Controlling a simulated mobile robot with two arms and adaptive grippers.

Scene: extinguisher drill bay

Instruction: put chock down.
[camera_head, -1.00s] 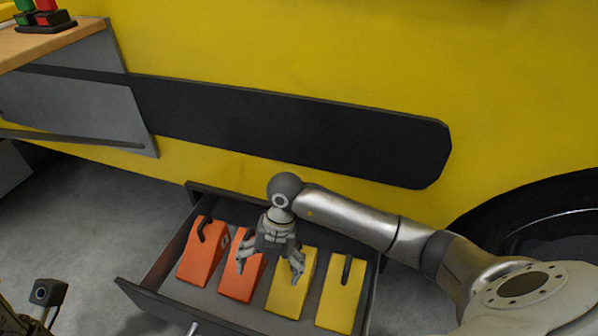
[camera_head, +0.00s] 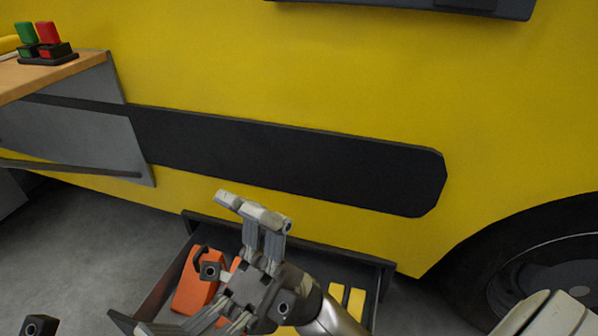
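The chocks lie in an open grey drawer (camera_head: 330,246) low in the yellow vehicle side. An orange chock (camera_head: 192,292) with a black handle is at the left. A second orange chock (camera_head: 236,264) is mostly hidden behind my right gripper. A yellow chock (camera_head: 356,303) with a dark handle is at the right, and only a sliver of another yellow chock (camera_head: 285,330) shows. My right gripper (camera_head: 212,268) is in front of the drawer in this view, its fingers spread wide with nothing between them. Only a dark piece of my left gripper (camera_head: 40,326) shows at the bottom left corner.
A wooden bench top (camera_head: 50,72) at the upper left holds a red and green block set (camera_head: 44,45). A black panel (camera_head: 290,160) runs along the vehicle side. A black wheel (camera_head: 545,265) is at the right. Grey floor (camera_head: 90,240) is free left of the drawer.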

